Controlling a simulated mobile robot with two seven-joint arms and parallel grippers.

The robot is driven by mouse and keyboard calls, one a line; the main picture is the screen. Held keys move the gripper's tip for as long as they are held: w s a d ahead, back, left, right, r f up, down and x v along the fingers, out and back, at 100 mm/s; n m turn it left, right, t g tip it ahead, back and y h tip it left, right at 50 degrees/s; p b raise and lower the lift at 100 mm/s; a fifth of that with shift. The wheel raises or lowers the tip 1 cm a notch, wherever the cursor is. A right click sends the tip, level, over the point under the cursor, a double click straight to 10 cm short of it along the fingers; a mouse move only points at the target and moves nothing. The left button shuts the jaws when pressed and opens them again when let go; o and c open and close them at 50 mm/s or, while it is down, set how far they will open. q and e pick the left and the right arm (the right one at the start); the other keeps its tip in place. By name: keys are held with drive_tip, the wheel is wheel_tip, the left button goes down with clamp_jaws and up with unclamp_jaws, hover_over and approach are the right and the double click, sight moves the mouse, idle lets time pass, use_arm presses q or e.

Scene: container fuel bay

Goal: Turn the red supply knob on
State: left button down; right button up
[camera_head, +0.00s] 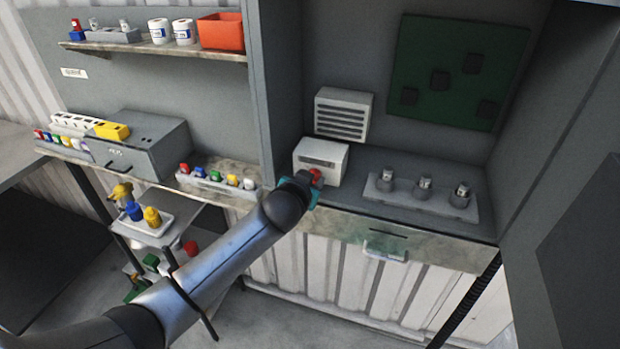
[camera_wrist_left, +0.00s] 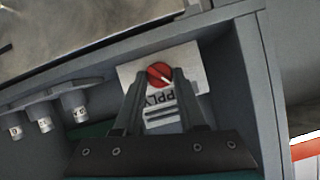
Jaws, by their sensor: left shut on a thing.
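The red supply knob (camera_wrist_left: 159,74) is on the front of a small white box (camera_head: 320,158) standing on the grey counter. In the head view the knob (camera_head: 316,176) shows just past my left gripper (camera_head: 308,182), which partly hides it. In the left wrist view my left gripper (camera_wrist_left: 160,80) has a finger on each side of the knob and is shut on it. A pale mark line crosses the knob face at a slant. Part of the lettering on the box reads "PPLY". My right gripper is in neither view.
A white tray (camera_head: 372,191) with several grey cylinders stands right of the box. A vented white panel (camera_head: 342,115) is on the wall behind. A drawer handle (camera_head: 385,251) sits below the counter. A grey divider (camera_head: 275,90) rises left of the box.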

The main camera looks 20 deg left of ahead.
use_arm(q)
drive_tip(key=shift+d+m+y, duration=0.2)
drive_tip(key=shift+m+y, duration=0.8)
drive_tip(key=shift+m, duration=0.2)
drive_tip(key=shift+d+m+t+y+b, duration=0.15)
drive_tip(key=shift+m+t+y+b, duration=0.25)
drive_tip(key=shift+m+y+b, duration=0.75)
drive_tip(key=shift+m+h+p, duration=0.25)
drive_tip(key=shift+m+p, duration=0.05)
drive_tip(key=shift+m, duration=0.05)
drive_tip(key=c, duration=0.8)
unclamp_jaws()
drive_tip(key=shift+f, duration=0.1)
drive_tip(key=shift+o, duration=0.2)
drive_tip(key=b+v, duration=0.1)
drive_tip(key=v, duration=1.4)
drive_tip(key=shift+d+f, duration=0.1)
